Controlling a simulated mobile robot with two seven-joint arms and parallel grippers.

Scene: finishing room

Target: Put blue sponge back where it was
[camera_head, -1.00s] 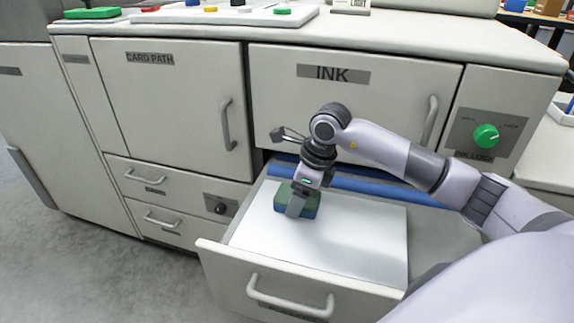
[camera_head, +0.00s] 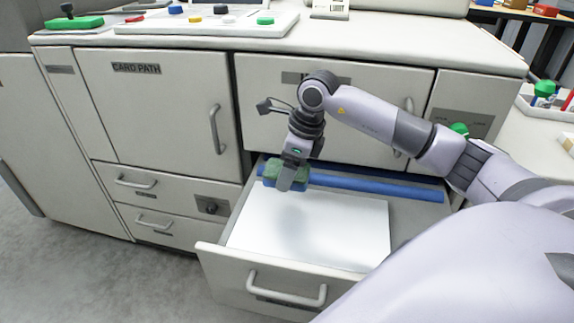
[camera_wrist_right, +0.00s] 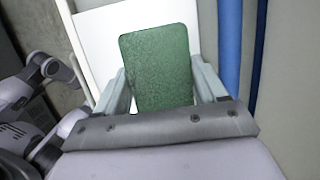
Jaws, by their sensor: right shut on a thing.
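The blue sponge (camera_head: 272,174), with a green top face and blue lower part, is held by my right gripper (camera_head: 291,184) over the open drawer (camera_head: 218,257). In the head view it appears near the far edge of the white sheet (camera_head: 330,236), in front of the blue rolls. A soft shadow on the sheet suggests it is raised. In the right wrist view the green face of the sponge (camera_wrist_right: 158,65) fills the space between the two fingers, which are shut on it. My left gripper is not in view.
Blue rolls (camera_head: 365,187) lie across the back of the drawer. The INK door (camera_head: 360,120) is behind my right arm. The drawer handle (camera_head: 287,294) faces front. A control panel (camera_head: 205,22) and a green stamp-like tool (camera_head: 74,21) stand on the machine top.

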